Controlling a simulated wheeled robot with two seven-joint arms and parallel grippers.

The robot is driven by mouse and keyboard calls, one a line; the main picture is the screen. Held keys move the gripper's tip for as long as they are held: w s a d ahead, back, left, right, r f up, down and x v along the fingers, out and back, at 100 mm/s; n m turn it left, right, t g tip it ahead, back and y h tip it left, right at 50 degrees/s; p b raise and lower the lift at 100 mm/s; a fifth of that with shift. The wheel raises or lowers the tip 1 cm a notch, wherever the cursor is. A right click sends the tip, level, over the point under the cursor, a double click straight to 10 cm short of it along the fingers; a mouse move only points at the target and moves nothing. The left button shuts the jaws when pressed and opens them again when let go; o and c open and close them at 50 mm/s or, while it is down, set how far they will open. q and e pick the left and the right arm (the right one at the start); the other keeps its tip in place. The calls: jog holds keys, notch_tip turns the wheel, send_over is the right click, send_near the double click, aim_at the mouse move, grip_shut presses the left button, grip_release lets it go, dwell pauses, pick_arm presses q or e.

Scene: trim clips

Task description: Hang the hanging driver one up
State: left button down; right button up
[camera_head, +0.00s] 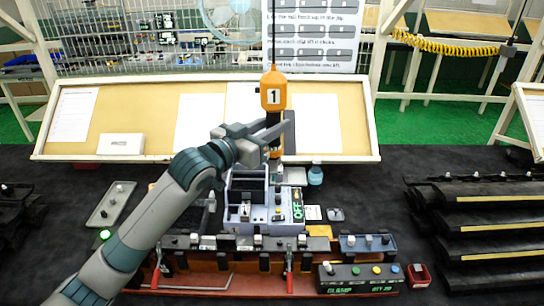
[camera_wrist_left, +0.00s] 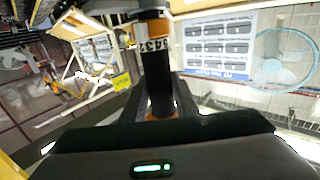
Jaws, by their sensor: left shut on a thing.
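The hanging driver one (camera_head: 273,91) is orange with a black lower body and a "1" label. It is upright on a dark cable above the jig (camera_head: 262,207) in the head view. My left gripper (camera_head: 272,131) is shut on its dark lower body, just under the orange part. In the left wrist view the driver (camera_wrist_left: 156,60) stands between the two fingers (camera_wrist_left: 160,100). The driver's tip is partly hidden by my gripper and the parts behind it. My right gripper is in neither view.
A tilted cream board (camera_head: 130,92) with white sheets stands behind the driver. A control box with buttons (camera_head: 360,278) and a small red bin (camera_head: 418,276) sit at the front right. Black trim parts (camera_head: 490,225) are stacked at right.

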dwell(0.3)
pick_arm(q)
jog(key=shift+c, duration=1.8)
grip_release()
jog(key=shift+f, duration=0.1)
jog(key=shift+s+a, duration=0.1)
jog(key=r+v, duration=0.2)
jog(key=v, duration=0.7)
jog(key=shift+s+a, duration=0.25)
jog(key=shift+s, duration=0.05)
dwell(0.3)
jog(key=shift+r, duration=0.1)
dwell(0.5)
